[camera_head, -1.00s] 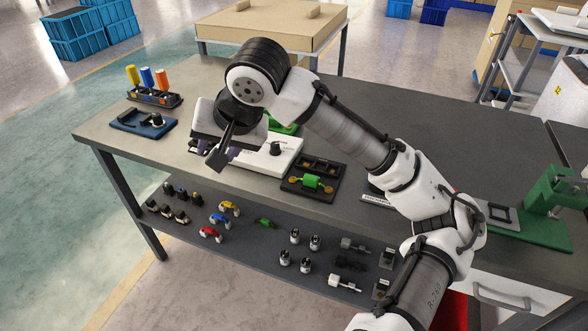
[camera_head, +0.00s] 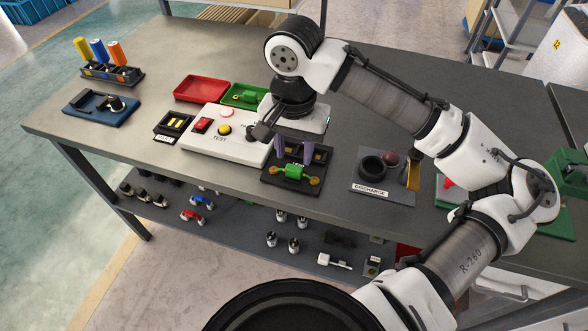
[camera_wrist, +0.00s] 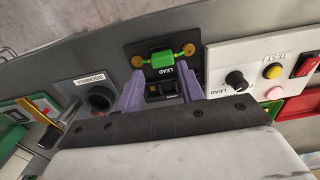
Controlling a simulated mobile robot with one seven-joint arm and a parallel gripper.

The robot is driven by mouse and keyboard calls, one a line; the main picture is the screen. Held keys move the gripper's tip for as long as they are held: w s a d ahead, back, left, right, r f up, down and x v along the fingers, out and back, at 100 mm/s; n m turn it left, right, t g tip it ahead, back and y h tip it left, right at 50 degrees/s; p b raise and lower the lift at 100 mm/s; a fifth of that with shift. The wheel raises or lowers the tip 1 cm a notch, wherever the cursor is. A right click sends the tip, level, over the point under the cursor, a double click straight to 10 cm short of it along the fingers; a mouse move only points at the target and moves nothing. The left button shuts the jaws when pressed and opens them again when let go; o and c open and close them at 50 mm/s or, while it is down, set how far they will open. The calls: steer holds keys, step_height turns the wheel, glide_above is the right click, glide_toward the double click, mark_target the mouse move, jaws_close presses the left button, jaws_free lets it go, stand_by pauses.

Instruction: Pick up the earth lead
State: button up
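A green block with round brass-coloured ends (camera_head: 290,172), which looks like the earth lead, lies across a black tray (camera_head: 270,180). In the wrist view, the green block (camera_wrist: 162,59) lies just beyond my fingertips, and the tray (camera_wrist: 131,50) carries the word LEAD. My gripper (camera_head: 293,157) is above the tray, pointing down, with its two purple fingers apart and nothing between them. In the wrist view my gripper (camera_wrist: 160,80) has one finger towards each end of the block, and I see no contact.
The white TEST panel (camera_head: 200,148) with knob and buttons stands just left of the tray. The DISCHARGE fixture (camera_head: 400,190) stands to its right. A green tray (camera_head: 235,96) and a red tray (camera_head: 200,88) lie behind. The bench's front edge is close.

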mark_target(294, 167)
steer(key=shift+w+f, duration=0.15)
steer(key=shift+f, duration=1.4)
steer(key=shift+w+f, duration=0.15)
steer(key=shift+f, duration=1.35)
steer(key=c, duration=0.7)
steer(key=shift+r, duration=0.1)
step_height(294, 167, up, 20)
steer(key=shift+f+p, duration=0.1)
steer(key=shift+p, duration=0.2)
